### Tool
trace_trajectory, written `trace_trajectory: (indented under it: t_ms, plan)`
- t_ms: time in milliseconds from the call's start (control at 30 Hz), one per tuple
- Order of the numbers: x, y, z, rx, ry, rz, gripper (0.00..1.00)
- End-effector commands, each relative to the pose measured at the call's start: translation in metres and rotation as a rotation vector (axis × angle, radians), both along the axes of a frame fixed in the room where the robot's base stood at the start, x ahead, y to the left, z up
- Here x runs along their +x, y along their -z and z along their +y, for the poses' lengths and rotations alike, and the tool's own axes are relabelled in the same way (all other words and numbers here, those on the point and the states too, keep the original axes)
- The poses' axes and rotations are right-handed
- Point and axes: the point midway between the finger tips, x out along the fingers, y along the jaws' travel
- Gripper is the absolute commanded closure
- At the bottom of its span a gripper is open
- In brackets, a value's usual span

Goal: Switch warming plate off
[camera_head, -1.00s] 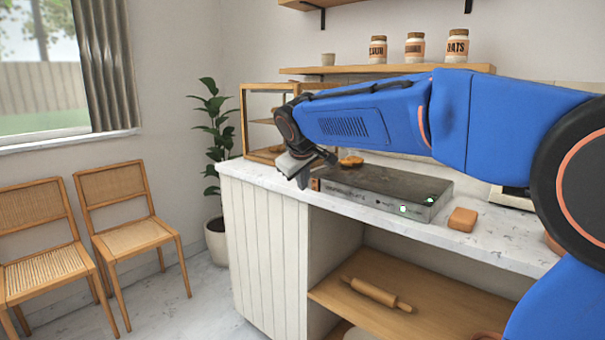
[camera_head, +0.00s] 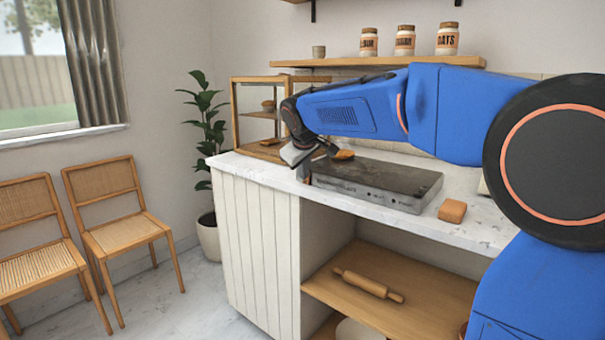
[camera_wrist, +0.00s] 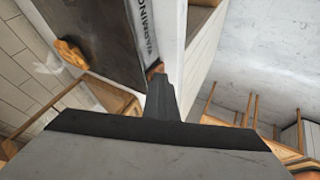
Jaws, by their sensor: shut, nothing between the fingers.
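The warming plate (camera_head: 395,176) is a dark flat slab with a grey front face, lying on the marble counter. No lit lamp shows on its front. In the wrist view its dark top (camera_wrist: 95,25) and lettered front are at upper left. My gripper (camera_head: 303,172) is shut and empty at the plate's left front end. In the wrist view the gripper tip (camera_wrist: 159,90) lies just below a small orange-brown part (camera_wrist: 156,68) at the plate's end, possibly the switch. I cannot tell whether they touch. The gripper hides part of that end.
A golden-brown pastry (camera_head: 343,155) is by the plate's back left corner. A brown block (camera_head: 452,210) sits on the counter to the right. A wooden display case (camera_head: 236,115) stands behind my gripper. A rolling pin (camera_head: 367,283) lies on the shelf below.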

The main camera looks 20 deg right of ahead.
Motion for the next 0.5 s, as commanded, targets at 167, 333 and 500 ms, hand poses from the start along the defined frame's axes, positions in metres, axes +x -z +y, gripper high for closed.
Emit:
trace_trajectory:
  t_ms: [167,333,500]
  plan:
    - [0.0000,0.0007,0.0001,0.000,0.000,0.001,1.00]
    - [0.0000,-0.0013,0.0002,0.000,0.000,0.001,1.00]
    - [0.0001,-0.0079,0.0002,-0.001,0.000,-0.001,1.00]
